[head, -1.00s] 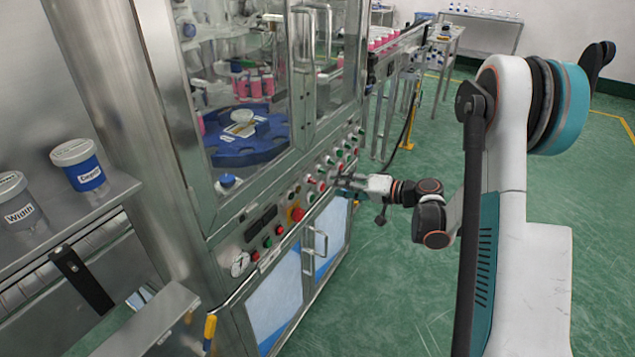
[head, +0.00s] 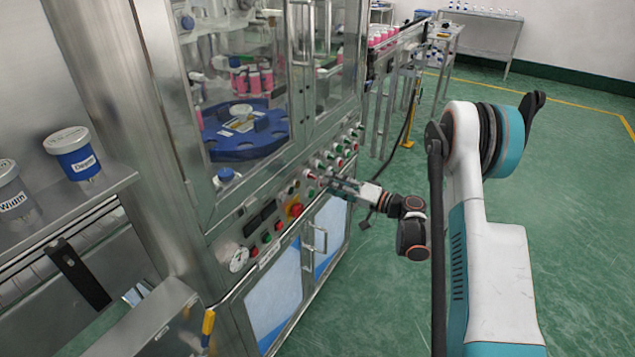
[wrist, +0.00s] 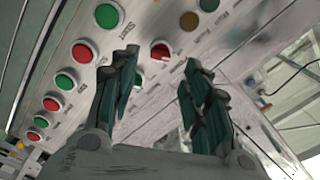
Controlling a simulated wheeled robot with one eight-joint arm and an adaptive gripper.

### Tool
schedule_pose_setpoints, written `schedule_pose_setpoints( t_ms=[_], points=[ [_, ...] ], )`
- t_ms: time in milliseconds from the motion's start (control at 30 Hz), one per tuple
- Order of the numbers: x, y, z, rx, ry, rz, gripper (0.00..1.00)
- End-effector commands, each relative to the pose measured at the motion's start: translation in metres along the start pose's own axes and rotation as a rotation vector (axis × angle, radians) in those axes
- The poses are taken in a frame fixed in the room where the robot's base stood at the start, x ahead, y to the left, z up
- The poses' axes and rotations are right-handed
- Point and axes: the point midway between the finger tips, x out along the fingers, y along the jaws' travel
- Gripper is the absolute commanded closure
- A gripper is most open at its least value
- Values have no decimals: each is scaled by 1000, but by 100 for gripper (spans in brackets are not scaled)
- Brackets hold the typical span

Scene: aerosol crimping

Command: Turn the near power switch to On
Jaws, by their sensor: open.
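The machine's control panel (head: 262,232) carries rows of buttons and knobs along its sloped front. A red rotary-looking knob (wrist: 160,50) shows in the wrist view, in front of and between my fingertips; I cannot read its label or setting. My gripper (wrist: 160,62) is open and empty, both fingers apart and pointing at the panel. In the head view my gripper (head: 328,181) is at the panel's middle, by the red knobs (head: 312,174); contact cannot be told. A red switch on a yellow plate (head: 295,210) sits nearer. I cannot tell which control is the near power switch.
Green and red buttons (wrist: 82,52) line the panel close to my fingers. Door handles (head: 318,240) stick out below the panel. A glass-fronted enclosure with a blue turntable (head: 245,143) is above. Open green floor (head: 390,300) lies to the right.

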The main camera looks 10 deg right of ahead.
Motion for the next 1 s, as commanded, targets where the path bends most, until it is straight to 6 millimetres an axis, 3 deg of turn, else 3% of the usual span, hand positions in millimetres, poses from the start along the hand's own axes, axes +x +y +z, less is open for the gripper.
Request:
schedule_pose_setpoints(
  t_ms=[100, 300, 767, 933, 1000],
  points=[
    [24, 1, 2, 0, -2, -1, 57],
    [50, 1, 1, 0, 0, 0, 57],
    [61, 0, 0, 0, 1, 1, 57],
    [61, 0, 0, 0, 1, 1, 95],
    [60, 0, 0, 0, 1, 1, 100]
  ],
)
